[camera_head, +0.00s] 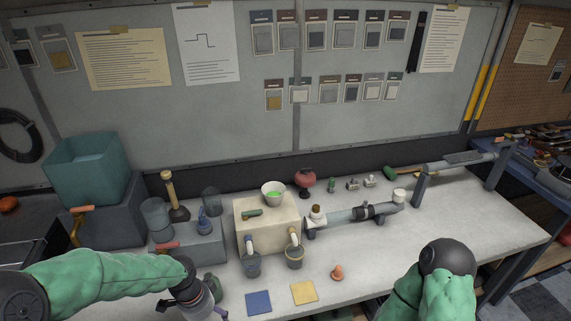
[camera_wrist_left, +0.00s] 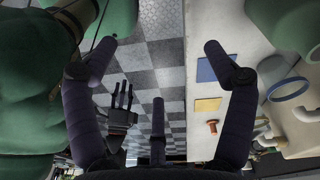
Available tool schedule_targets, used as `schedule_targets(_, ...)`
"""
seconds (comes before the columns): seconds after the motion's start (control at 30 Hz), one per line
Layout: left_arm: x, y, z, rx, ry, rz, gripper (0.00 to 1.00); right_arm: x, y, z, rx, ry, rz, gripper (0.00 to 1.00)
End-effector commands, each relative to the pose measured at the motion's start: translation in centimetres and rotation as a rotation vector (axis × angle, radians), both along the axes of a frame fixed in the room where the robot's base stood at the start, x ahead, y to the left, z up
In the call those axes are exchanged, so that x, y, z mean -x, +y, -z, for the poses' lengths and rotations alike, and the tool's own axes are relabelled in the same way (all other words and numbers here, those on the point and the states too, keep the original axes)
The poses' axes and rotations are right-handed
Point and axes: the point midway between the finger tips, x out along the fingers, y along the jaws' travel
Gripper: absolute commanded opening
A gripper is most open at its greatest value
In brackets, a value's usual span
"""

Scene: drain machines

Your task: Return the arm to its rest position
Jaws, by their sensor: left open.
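My left arm comes in from the left in the head view, with its wrist low over the bench's front edge.
Near the front edge of the bench (camera_head: 455,235) lie a blue square (camera_head: 258,302), a yellow square (camera_head: 304,293) and an orange plug (camera_head: 337,272). Behind them stand a cream box (camera_head: 268,232) with two cups and a grey pipe assembly (camera_head: 350,216). Checkered floor (camera_wrist_left: 155,60) lies in front.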

Motion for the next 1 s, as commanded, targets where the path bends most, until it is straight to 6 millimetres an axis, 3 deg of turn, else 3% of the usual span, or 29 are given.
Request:
schedule_targets(0.17,0.6,-2.2,3.4,0.062,0.028,-0.115,0.84,0.0,0.0,0.0,0.000,-0.001,0.000,0.40)
schedule_targets(0.37,2.2,-5.6,8.9,0.154,0.081,-0.351,0.84,0.0,0.0,0.0,0.000,0.000,0.000,0.40)
schedule_targets(0.7,7.1,-10.0,17.4,0.235,0.195,-0.859,0.84,0.0,0.0,0.0,0.000,0.000,0.000,0.40)
schedule_targets(1.0,10.7,-11.1,21.2,0.225,0.240,-1.162,0.84,0.0,0.0,0.0,0.000,0.000,0.000,0.40)
